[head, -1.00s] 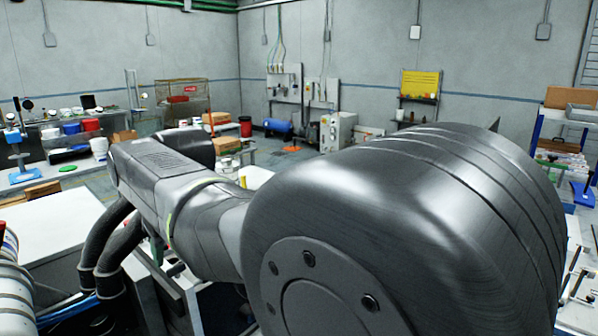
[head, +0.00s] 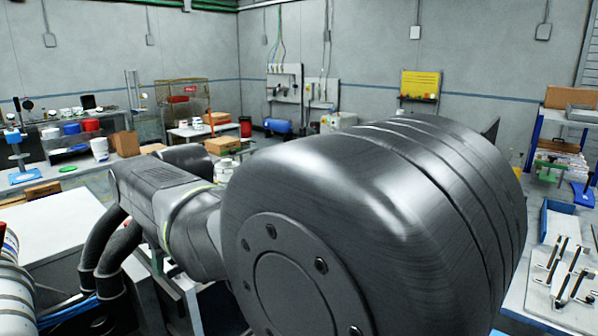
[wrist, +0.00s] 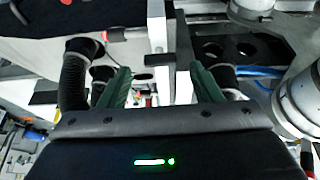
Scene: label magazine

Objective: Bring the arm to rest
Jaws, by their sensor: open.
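My gripper (wrist: 158,88) shows in the wrist view as two green fingers standing well apart, with nothing between them. It is open. Beyond the fingers are a pale upright post and dark ribbed hoses. In the head view my large dark grey arm joint fills the middle and right foreground, and a slimmer arm link runs to the left behind it. The gripper's fingers cannot be made out in the head view.
A white-topped bench (head: 55,232) is at left. A workbench at right holds a white plate with metal clamps (head: 562,270) and a blue tray (head: 560,226). A cardboard box (head: 126,144) and a shelf with several containers stand further back. Ribbed hoses (head: 100,250) run close to my arm.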

